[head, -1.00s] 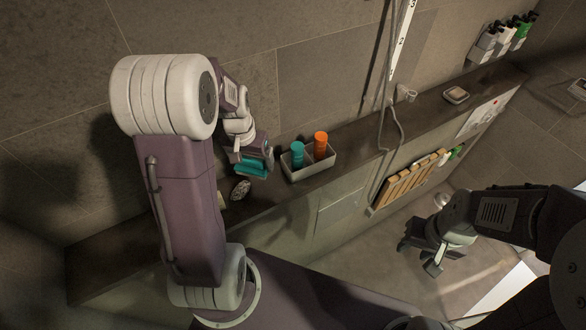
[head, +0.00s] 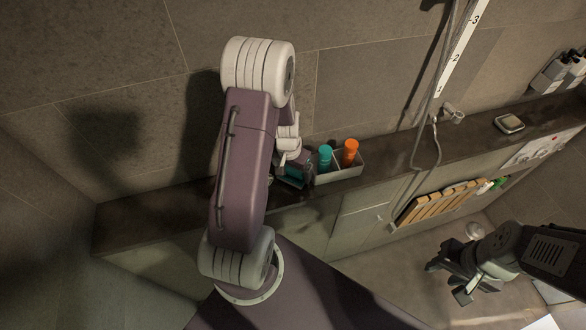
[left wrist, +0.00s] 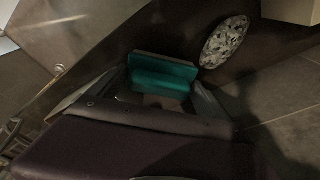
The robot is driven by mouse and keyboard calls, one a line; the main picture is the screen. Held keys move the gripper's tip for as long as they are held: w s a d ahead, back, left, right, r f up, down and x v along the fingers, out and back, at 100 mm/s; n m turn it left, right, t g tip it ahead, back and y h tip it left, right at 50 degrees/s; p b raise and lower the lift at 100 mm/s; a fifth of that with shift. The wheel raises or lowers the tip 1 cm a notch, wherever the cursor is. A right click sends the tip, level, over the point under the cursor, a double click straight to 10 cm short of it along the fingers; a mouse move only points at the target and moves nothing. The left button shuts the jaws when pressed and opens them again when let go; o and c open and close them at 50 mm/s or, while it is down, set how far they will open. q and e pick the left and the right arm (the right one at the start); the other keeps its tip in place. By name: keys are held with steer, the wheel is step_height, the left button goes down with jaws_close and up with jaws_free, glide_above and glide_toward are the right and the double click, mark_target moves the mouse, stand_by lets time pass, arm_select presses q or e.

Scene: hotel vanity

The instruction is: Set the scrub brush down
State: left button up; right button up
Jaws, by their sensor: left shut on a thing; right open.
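My left gripper (head: 291,174) is shut on the teal scrub brush (head: 296,172), over the dark ledge (head: 160,215) just left of the caddy. In the left wrist view the scrub brush (left wrist: 163,76) shows as a teal block between the fingers (left wrist: 158,92). A speckled oval thing (left wrist: 226,42) lies on the ledge just beyond it. I cannot tell whether the brush touches the ledge. My left arm hides part of the ledge in the head view. My right gripper (head: 456,285) is open and empty at the lower right, away from the ledge.
A pale caddy (head: 347,173) holds a teal bottle (head: 326,157) and an orange bottle (head: 350,151), close to my left gripper. A soap dish (head: 509,123) and wall dispensers (head: 562,70) are farther right. A slatted wooden rack (head: 440,202) is below the ledge, whose left part looks clear.

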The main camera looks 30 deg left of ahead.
arm_select(q)
steer(key=shift+s+a+f, duration=0.15)
steer(key=shift+a+f, duration=0.15)
steer(key=shift+d+f+b, duration=0.15)
steer(key=shift+f+b, duration=0.1)
steer(key=shift+b, duration=0.05)
steer(key=o, duration=1.1)
steer(key=shift+r, duration=0.15)
